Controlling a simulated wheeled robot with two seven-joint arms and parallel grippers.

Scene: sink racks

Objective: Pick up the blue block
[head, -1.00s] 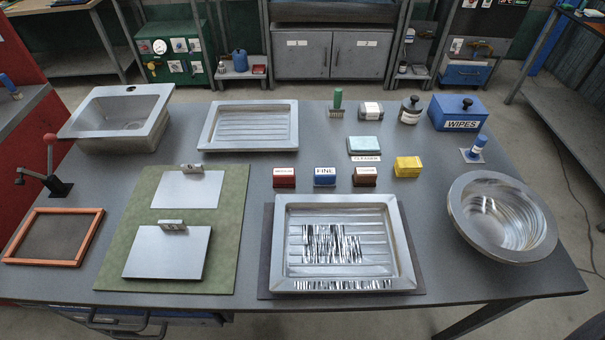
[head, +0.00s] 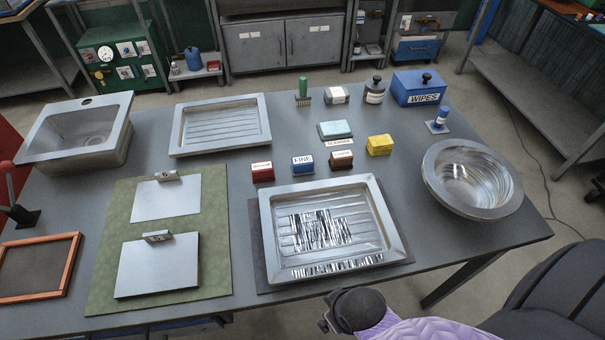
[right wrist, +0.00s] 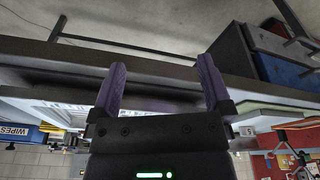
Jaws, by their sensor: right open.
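The blue block (head: 302,166), with a white label reading FINE, stands on the grey table behind the ribbed metal tray. It sits between a red block (head: 263,171) and a brown block (head: 341,160), apart from both. My right arm shows at the bottom right of the head view, low in front of the table and well away from the blue block. In the right wrist view my right gripper (right wrist: 160,88) has its two purple fingers spread, with nothing between them. The blue block is not visible there. My left gripper is not in view.
The ribbed tray (head: 390,243) lies on a dark mat in front of the blocks. A yellow block (head: 380,145), a round metal bowl (head: 431,183) and the blue WIPES box (head: 415,90) stand to the right. The table edge (right wrist: 150,80) crosses the right wrist view.

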